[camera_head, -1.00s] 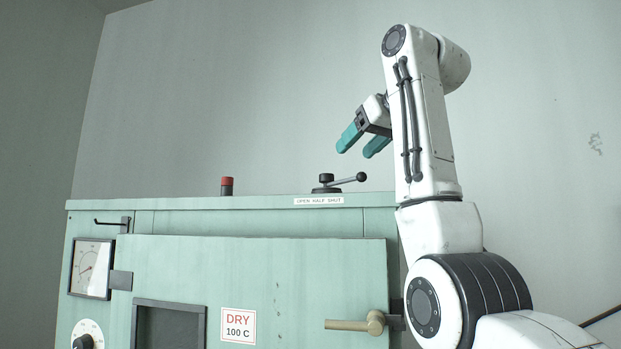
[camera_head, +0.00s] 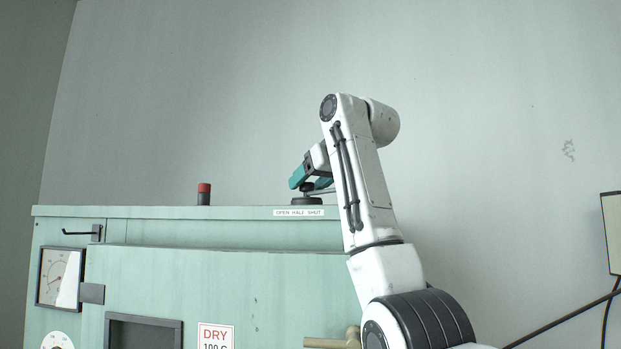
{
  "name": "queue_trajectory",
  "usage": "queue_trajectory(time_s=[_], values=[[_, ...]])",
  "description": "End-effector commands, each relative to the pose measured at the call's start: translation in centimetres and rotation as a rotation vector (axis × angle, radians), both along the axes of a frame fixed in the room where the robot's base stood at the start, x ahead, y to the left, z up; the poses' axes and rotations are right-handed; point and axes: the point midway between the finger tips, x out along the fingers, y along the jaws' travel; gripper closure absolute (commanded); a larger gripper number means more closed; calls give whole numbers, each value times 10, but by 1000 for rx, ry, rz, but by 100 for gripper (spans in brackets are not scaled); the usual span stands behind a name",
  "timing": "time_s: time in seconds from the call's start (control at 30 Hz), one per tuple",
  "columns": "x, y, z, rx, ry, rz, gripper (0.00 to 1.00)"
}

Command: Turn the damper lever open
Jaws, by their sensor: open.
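The damper lever (camera_head: 307,199) stands on top of the green oven cabinet, on a round black base. Its arm points right, and its ball end is hidden behind my arm. A white label (camera_head: 298,212) reading "OPEN HALF SHUT" is on the cabinet's top front edge just below it. My gripper (camera_head: 310,182) has teal fingers, is open, and is at the lever, close above its hub in the picture. I cannot tell whether the fingers touch it.
The oven (camera_head: 200,232) has a red-topped black post (camera_head: 204,194) left of the lever, a dial gauge (camera_head: 60,279), a hook (camera_head: 82,232), a "DRY 100 C" sign (camera_head: 215,337) and a tan door handle (camera_head: 333,342). A panel (camera_head: 612,233) with cables is at right.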

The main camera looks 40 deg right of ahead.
Motion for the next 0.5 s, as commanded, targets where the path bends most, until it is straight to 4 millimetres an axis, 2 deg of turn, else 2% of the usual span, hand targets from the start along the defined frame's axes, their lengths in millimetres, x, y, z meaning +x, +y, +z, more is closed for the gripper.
queue_trajectory(time_s=[0.2, 0.5], values=[[0, 0, 0, 0, 0, 0, 37], [0, 0, 0, 0, 0, 0, 66]])
